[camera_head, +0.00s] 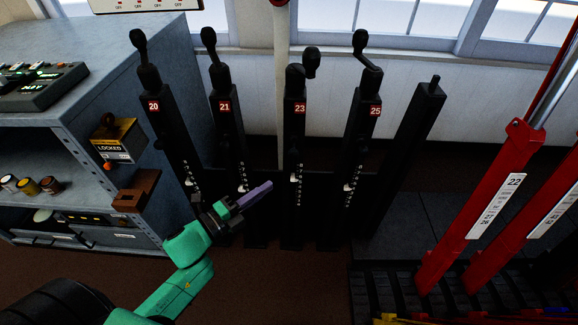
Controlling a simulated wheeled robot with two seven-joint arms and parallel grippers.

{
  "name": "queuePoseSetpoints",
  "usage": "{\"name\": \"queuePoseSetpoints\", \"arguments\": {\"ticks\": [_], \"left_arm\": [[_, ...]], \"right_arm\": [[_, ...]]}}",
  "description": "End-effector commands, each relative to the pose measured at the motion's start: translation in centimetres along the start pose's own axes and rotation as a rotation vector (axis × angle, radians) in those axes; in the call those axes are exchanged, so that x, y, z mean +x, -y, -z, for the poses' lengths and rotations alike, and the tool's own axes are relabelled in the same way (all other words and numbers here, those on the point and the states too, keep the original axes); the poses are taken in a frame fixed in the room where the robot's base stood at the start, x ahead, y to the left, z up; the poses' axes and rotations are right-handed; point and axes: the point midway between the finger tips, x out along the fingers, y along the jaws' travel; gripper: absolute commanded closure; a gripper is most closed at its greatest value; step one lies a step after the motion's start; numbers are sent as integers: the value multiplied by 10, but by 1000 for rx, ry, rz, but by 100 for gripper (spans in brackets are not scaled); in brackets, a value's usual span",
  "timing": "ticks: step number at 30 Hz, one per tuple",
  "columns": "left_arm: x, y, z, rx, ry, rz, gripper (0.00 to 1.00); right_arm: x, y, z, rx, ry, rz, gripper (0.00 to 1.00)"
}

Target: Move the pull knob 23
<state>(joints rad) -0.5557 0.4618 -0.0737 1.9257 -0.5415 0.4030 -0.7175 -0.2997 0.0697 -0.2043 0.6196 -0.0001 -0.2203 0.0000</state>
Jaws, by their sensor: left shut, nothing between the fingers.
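The pull knob 23 (311,64) is a black rounded handle at the top of the black post labelled 23 (298,130). It sits at the right side of the post top, lower than the neighbouring knobs. My left gripper (268,186), green with purple fingers, is shut and empty. It is well below the knob, in front of the posts, between posts 21 and 23 in the picture. I cannot tell whether it touches a post. My right gripper is not in view.
Similar knobs top post 20 (138,40), post 21 (209,38) and post 25 (360,42). A bare black post (414,120) stands further right. Red levers (490,200) rise at the right. A grey cabinet (110,80) stands at the left. A white pole (281,80) rises behind post 23.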

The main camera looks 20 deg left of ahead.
Motion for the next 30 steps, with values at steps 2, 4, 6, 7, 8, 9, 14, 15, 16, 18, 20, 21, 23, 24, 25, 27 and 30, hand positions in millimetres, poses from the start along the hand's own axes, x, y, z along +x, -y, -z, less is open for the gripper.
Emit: {"name": "queuePoseSetpoints", "arguments": {"ticks": [2, 4, 6, 7, 8, 9, 14, 15, 16, 18, 20, 21, 23, 24, 25, 27, 30], "left_arm": [[19, 2, 0, 0, 0, 4, 100], [34, 2, -1, -1, 1, 4, 100], [50, 3, -1, -1, 0, 4, 100], [56, 2, -1, -2, 1, 3, 100], [63, 2, -1, -2, 2, 3, 100], [72, 2, -1, -2, 1, 3, 100], [91, 0, -21, -2, 3, -2, 100], [94, 0, -24, -2, 2, -2, 100], [96, 0, -25, -3, 2, -2, 100], [98, -1, -28, -4, 1, -2, 100], [99, -1, -28, -4, 1, -2, 100], [99, -1, -29, -5, 1, -2, 100], [99, -1, -29, -5, 1, -2, 100], [99, -1, -29, -5, 1, -2, 100], [99, -1, -29, -5, 1, -2, 100], [99, -1, -29, -5, 2, -2, 100], [101, -2, -31, -4, 2, -1, 100]], "right_arm": [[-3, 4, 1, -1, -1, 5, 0], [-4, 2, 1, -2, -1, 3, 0], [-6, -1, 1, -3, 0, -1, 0], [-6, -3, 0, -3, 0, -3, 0], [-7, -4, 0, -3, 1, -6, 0], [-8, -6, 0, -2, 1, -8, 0], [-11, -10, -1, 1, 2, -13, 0], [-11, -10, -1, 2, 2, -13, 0], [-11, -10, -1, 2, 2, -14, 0], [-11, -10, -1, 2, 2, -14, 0], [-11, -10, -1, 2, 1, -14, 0], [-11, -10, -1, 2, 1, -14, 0], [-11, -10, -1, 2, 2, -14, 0], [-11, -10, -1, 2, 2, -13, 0], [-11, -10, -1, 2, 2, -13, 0], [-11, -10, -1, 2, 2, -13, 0], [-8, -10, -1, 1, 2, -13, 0]]}}
